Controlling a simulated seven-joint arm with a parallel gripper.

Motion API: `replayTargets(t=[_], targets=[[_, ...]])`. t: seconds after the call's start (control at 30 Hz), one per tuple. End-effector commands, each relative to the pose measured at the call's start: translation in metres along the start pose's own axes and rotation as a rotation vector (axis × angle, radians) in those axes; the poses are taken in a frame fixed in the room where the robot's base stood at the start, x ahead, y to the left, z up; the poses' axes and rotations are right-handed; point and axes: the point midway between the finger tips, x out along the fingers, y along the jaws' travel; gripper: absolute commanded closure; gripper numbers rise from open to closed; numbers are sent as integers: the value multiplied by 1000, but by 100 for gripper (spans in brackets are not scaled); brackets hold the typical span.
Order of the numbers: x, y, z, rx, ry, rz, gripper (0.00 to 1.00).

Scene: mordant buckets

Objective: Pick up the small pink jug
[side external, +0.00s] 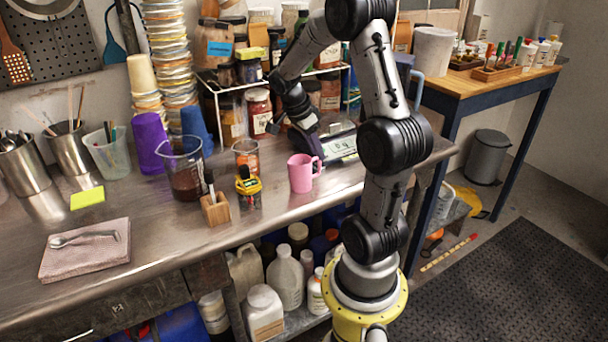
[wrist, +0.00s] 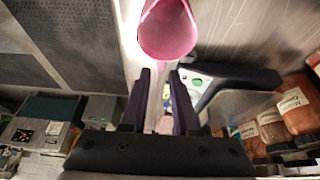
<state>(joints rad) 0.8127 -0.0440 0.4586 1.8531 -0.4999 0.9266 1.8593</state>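The small pink jug (side external: 301,174) stands upright near the front edge of the steel bench in the side view, its handle on the right. In the wrist view the pink jug (wrist: 167,32) is at the top, beyond the fingertips.
A wire rack (side external: 232,88) of jars is behind. The bench front is clear around the folded cloth (side external: 85,262).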

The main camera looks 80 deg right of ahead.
Motion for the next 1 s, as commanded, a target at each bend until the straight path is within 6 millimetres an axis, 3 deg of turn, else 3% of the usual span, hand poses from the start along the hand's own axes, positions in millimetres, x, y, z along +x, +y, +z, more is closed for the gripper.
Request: replayTargets(t=[0.27,0.6,0.9,1.0], targets=[[22,0,1,-2,-1,2,71],[66,-1,4,-2,0,3,71],[70,-2,4,0,-1,-1,71],[70,-2,4,-1,-1,-1,87]])
